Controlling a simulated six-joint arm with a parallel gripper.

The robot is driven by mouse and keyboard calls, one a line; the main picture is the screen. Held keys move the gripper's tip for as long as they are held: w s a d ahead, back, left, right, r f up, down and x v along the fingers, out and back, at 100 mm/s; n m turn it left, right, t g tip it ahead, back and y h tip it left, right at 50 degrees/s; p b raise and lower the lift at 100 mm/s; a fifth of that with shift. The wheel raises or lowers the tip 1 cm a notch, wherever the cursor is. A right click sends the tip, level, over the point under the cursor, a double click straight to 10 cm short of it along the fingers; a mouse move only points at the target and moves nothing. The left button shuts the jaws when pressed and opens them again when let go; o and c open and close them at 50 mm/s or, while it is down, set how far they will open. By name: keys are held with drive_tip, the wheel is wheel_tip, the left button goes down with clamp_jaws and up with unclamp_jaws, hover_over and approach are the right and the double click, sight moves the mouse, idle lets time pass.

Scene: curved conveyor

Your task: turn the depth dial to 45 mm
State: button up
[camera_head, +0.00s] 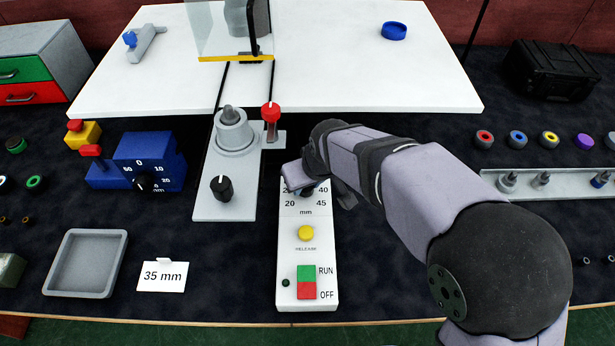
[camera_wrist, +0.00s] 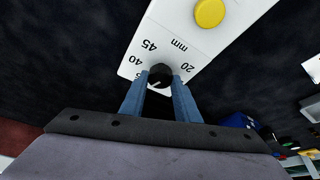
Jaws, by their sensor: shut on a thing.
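The depth dial is a small black knob (camera_wrist: 160,75) on a white control panel (camera_head: 322,262) marked in mm. In the wrist view the two blue-grey fingers of my gripper (camera_wrist: 160,82) close on it from both sides. The numbers 45, 40 and 20 show around it; others are partly hidden by the fingers. A pale pointer mark on the knob seems to face the lower left in that view, on the far side of 40 from 45; its exact reading is unclear.
The panel also has a yellow release button (camera_head: 306,233) and a green and red RUN/OFF switch (camera_head: 306,282). To the left are a grey plate with a black knob (camera_head: 222,188), a blue dial box (camera_head: 147,162), a grey tray (camera_head: 85,263) and a "35 mm" card (camera_head: 162,276).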

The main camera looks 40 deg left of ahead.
drive_tip(key=m+t, duration=0.1)
drive_tip(key=m, duration=0.1)
drive_tip(key=shift+s+a+m, duration=0.1)
drive_tip(key=shift+m, duration=0.2)
drive_tip(key=shift+m+t+h+b, duration=0.3)
drive_tip(key=shift+m+h+b, duration=0.25)
drive_tip(key=shift+m, duration=0.85)
drive_tip(key=o, duration=1.1)
drive_tip(key=shift+c, duration=0.2)
drive_tip(key=shift+r, duration=0.1)
drive_tip(key=v, duration=0.7)
drive_tip(key=shift+s, duration=0.2)
